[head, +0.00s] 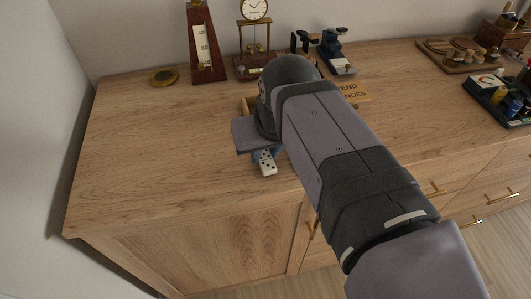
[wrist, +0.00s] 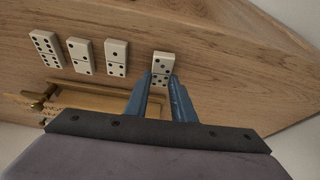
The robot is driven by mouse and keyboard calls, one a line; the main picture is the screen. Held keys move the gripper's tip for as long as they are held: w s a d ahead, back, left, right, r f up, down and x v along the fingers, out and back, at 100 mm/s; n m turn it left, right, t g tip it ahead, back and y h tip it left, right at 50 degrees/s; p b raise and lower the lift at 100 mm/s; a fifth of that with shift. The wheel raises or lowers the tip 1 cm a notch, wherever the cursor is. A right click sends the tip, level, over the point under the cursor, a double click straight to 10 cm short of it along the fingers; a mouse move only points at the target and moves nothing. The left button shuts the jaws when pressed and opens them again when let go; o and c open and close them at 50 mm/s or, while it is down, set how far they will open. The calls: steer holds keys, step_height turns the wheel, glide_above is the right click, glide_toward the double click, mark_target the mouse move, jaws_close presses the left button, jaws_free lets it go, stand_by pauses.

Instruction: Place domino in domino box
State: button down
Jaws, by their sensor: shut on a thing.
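My gripper (wrist: 160,86) is shut on a white domino with black pips (wrist: 162,63) at the right end of a row in the wrist view. The blue fingers grip its near end. The held domino also shows in the head view (head: 267,165), just below the fingers, near the cabinet's front edge. Several other dominoes lie to its left in the wrist view, among them one (wrist: 116,58) close by. In the head view, a wooden box edge (head: 247,104) and a lettered wooden piece (head: 352,92), probably the domino box, show behind my arm; its inside is hidden.
The wooden cabinet top (head: 150,140) is clear at left. A metronome (head: 205,50), a clock (head: 254,25), a brass disc (head: 163,76) and a dark blue device (head: 336,52) stand at the back. Trays (head: 500,98) stand at right.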

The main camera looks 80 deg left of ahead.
mark_target(265, 158)
step_height(265, 158, up, 12)
steer(key=p, duration=0.9)
steer(key=shift+m, duration=0.3)
steer(key=a+f+p, duration=0.2)
steer(key=a+p, duration=0.1)
steer(key=p, duration=0.3)
steer(key=w+a+f+p, duration=0.1)
steer(key=a+f+p, duration=0.1)
steer(key=p, duration=0.4)
steer(key=w+a+f+p, duration=0.1)
steer(key=a+f+p, duration=0.1)
steer(key=a+p, duration=0.2)
steer(key=shift+w+p, duration=0.2)
steer(key=shift+p, duration=0.8)
steer(key=a+r, duration=0.4)
steer(key=r, duration=0.1)
steer(key=shift+a, duration=0.15)
steer(key=shift+f, duration=0.1)
steer(key=shift+f+p, duration=0.85)
steer(key=shift+f, duration=4.05)
